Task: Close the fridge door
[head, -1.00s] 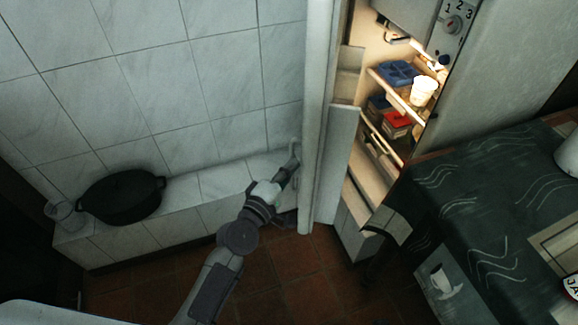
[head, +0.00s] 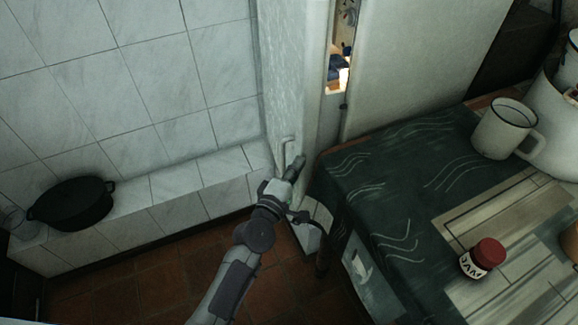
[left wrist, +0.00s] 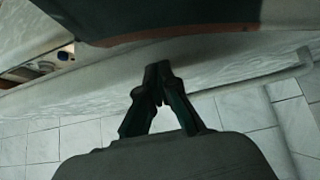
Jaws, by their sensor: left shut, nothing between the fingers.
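The white fridge door (head: 290,70) stands partly open in the head view, with a narrow gap to the fridge body (head: 410,60). Lit shelves with a blue item (head: 336,66) show through the gap. A pale handle (head: 283,150) sits on the door's outer face. My left gripper (head: 298,163) is at the lower part of the door, beside the handle; I cannot tell whether it touches. In the left wrist view its fingers (left wrist: 158,82) come together at the tips, with nothing between them. A bit of the lit interior (left wrist: 35,72) shows at left there. My right gripper is not in view.
A table with a dark green cloth (head: 350,185) stands close right of the door and my left gripper. It bears a white mug (head: 500,130) and a jam jar (head: 483,258). A black pot (head: 72,204) sits on the tiled ledge (head: 180,190) at left.

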